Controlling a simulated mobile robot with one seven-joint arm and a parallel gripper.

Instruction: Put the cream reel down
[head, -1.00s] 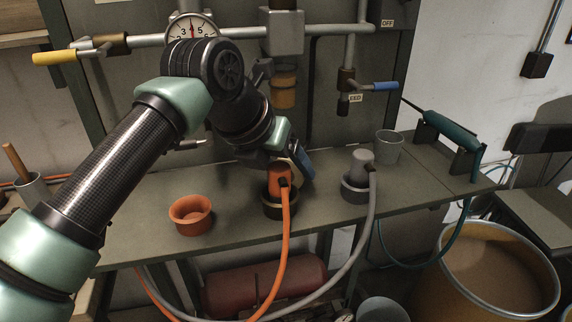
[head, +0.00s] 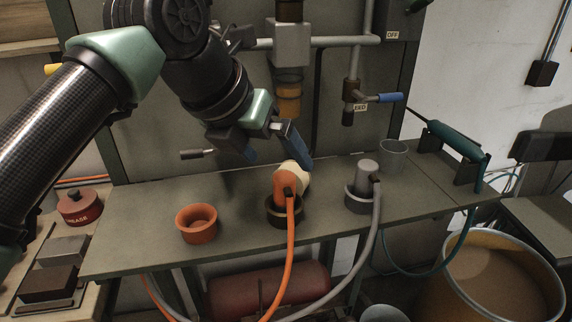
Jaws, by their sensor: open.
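A round cream thing (head: 302,176), which looks like the cream reel, shows behind the top of the orange hose fitting (head: 285,185). The fitting covers part of it, and I cannot tell whether it rests on the bench or against the fitting. My gripper (head: 279,163) is open, its two blue fingers spread apart, above and a little left of the cream thing. Nothing shows between the fingers. The right finger ends just above the cream thing; I cannot tell whether they touch.
The fitting stands in a dark ring on the green bench (head: 150,225). An orange cup (head: 198,223) stands left. A grey fitting (head: 364,180), a grey cup (head: 393,156) and a teal tool (head: 452,143) stand right. Pipes with a blue-handled valve (head: 389,97) hang above.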

